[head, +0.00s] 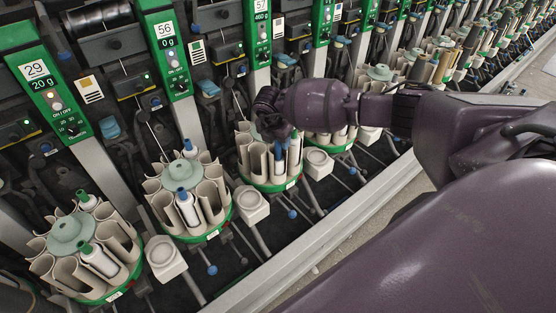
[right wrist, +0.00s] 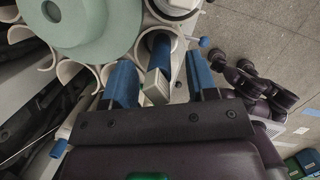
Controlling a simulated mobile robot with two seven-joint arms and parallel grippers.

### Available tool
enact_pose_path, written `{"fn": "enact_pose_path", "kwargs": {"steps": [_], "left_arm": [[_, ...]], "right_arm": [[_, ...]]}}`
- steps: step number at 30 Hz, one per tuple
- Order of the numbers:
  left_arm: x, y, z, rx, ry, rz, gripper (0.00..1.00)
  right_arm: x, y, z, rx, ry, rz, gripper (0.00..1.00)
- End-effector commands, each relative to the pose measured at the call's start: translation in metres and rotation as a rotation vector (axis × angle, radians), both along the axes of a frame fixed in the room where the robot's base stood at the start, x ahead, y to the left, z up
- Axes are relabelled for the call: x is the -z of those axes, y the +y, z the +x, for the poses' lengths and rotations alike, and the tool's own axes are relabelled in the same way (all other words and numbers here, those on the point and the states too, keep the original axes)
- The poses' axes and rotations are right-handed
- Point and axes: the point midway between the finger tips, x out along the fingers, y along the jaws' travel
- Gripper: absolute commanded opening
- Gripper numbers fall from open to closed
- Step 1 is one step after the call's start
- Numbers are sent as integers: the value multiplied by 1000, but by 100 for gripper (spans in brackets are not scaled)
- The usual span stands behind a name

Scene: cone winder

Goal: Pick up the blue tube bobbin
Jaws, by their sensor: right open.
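The blue tube bobbin (right wrist: 160,48) stands in a cream cup of a round carousel in the right wrist view. In the head view a blue tube top (head: 278,150) shows in the third carousel (head: 270,186), just below my right gripper (head: 274,132). In the right wrist view my right gripper (right wrist: 162,78) is open, with one blue finger on each side of the line to the bobbin. The fingers look apart from it, and their depth relative to it is hard to tell. In the head view the hand hides part of that carousel. My left gripper is not in view.
Two nearer carousels (head: 207,236) (head: 112,295) hold white tubes with blue or green tops. Square cream blocks (head: 251,205) stand beside them. A green carousel hub (right wrist: 85,22) is close to my right fingers. Numbered green machine posts rise behind.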

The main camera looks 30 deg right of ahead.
Motion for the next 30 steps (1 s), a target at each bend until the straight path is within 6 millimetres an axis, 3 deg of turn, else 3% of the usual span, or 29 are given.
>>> {"fn": "enact_pose_path", "kwargs": {"steps": [9, 18, 30], "left_arm": [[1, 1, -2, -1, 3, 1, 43], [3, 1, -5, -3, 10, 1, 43], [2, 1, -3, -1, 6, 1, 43]], "right_arm": [[4, -1, 1, -1, -1, 0, 51], [4, -1, 1, -1, -1, 0, 5], [-6, -1, 1, -1, -3, 0, 4]]}}
